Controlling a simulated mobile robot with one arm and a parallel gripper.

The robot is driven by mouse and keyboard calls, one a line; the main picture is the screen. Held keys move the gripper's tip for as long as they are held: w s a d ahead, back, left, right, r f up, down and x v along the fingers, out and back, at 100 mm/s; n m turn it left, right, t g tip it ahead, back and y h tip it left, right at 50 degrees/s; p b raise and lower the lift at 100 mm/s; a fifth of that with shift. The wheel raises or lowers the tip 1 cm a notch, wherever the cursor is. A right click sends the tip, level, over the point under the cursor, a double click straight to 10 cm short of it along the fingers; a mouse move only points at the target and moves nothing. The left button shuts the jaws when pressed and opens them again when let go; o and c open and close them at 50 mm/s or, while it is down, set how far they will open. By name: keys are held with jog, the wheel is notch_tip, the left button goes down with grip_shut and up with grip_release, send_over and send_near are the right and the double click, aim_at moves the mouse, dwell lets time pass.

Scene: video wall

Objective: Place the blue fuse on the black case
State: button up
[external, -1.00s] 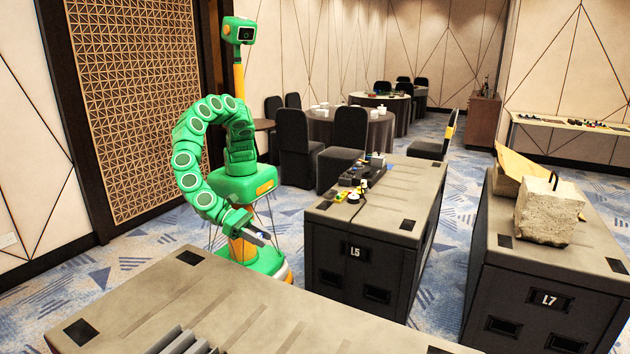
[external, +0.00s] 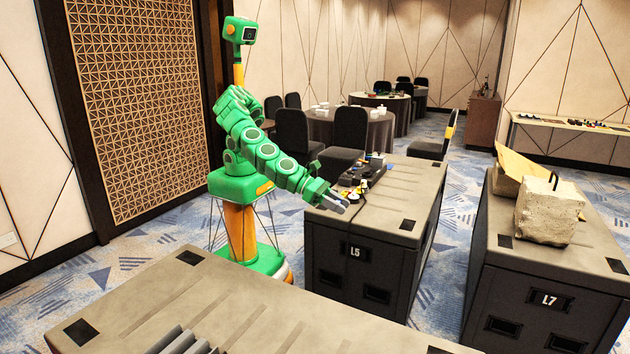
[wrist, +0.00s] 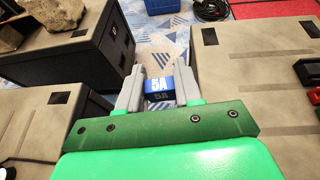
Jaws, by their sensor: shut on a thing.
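My gripper (external: 338,202) is by the front left corner of the top of the dark case marked L5 (external: 340,262). The wrist view shows my gripper (wrist: 158,78) with its two grey fingers shut on the blue fuse (wrist: 158,92), which bears a white "5A". The fuse lies between the fingers, and floor carpet shows beyond it. In the external view the fuse is too small to make out. The L5 case has black sides and a grey-brown top. I cannot tell whether the task's black case is this one or a smaller dark item (external: 350,178) on its top.
Small yellow and dark items stand on the L5 top. Another dark case, L7 (external: 545,300), carries a stone block (external: 548,212). A third case (external: 250,300) fills the foreground. The front right of the L5 top (external: 400,195) is mostly clear. Carpeted floor lies between the cases.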

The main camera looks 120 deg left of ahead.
jog(key=w+a+r, duration=0.3)
jog(key=a+r, duration=0.1)
jog(key=a, duration=0.8)
jog(key=w+a+r+h, duration=0.1)
jog(key=w+a+r, duration=0.2)
jog(key=a, duration=1)
jog(key=w+a+r+m, duration=0.1)
jog(key=w+a+r, duration=0.2)
jog(key=a, duration=0.9)
notch_tip(320, 180, up, 3)
jog(key=shift+w+a, duration=0.35)
jog(key=shift+a, duration=0.05)
jog(key=shift+r, duration=0.1)
